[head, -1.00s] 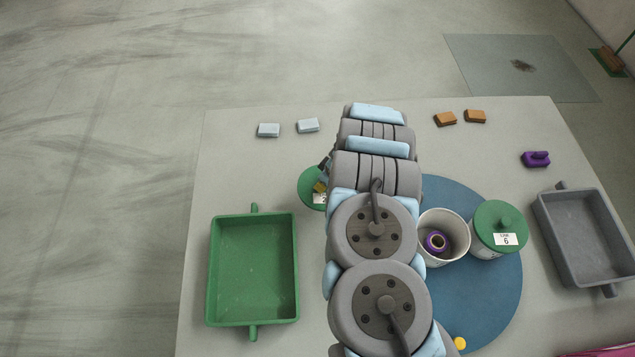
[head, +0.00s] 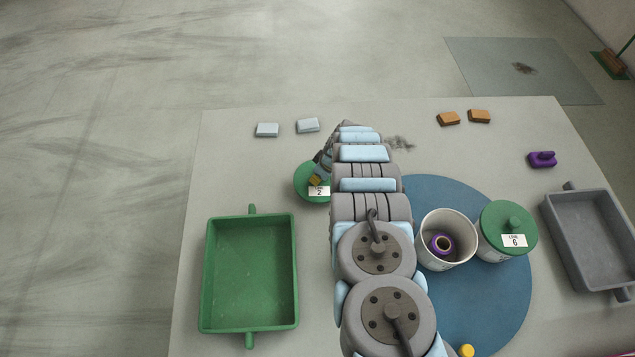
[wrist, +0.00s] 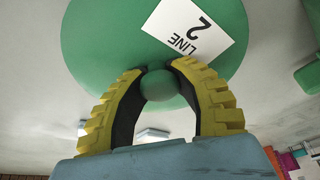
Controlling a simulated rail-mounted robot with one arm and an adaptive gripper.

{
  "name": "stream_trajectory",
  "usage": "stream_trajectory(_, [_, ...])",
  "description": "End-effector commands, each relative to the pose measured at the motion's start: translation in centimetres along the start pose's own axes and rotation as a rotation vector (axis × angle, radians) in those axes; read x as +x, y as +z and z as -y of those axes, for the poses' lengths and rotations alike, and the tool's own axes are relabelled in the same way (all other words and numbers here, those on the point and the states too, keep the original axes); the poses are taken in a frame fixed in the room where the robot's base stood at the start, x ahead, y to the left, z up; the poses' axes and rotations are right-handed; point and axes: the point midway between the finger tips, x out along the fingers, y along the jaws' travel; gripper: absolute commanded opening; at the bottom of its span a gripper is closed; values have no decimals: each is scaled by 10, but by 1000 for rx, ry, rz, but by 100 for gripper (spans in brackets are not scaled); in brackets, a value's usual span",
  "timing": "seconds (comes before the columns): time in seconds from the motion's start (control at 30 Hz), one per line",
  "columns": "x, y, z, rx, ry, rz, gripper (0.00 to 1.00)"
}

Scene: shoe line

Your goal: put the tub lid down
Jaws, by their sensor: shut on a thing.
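A round green tub lid (head: 308,187) with a white label reading "2" is at the left of my arm in the head view, over the table. In the wrist view the lid (wrist: 90,40) fills the upper middle, its label reads "LINE 2", and my gripper (wrist: 160,88) is shut on its round green knob. In the head view the gripper (head: 317,180) shows only in part beside my arm. I cannot tell whether the lid touches the table.
The green tray (head: 250,270) lies in front of the lid. On the blue round mat (head: 480,310) stand an open tub (head: 446,220) holding a purple ring and a lidded tub (head: 508,230) marked 6. A grey tray (head: 590,240) is at right. Pale blocks (head: 267,130) lie behind the lid.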

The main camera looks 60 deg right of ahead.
Motion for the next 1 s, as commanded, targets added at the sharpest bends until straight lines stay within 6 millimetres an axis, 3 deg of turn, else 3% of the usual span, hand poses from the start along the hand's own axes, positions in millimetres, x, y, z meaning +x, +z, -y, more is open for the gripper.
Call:
stream_trajectory(0.53, [17,-2,-8,-1,3,0,0])
stream_trajectory(0.8, [44,8,-7,3,-1,2,0])
stream_trajectory(1.0, [43,8,-7,3,-2,1,0])
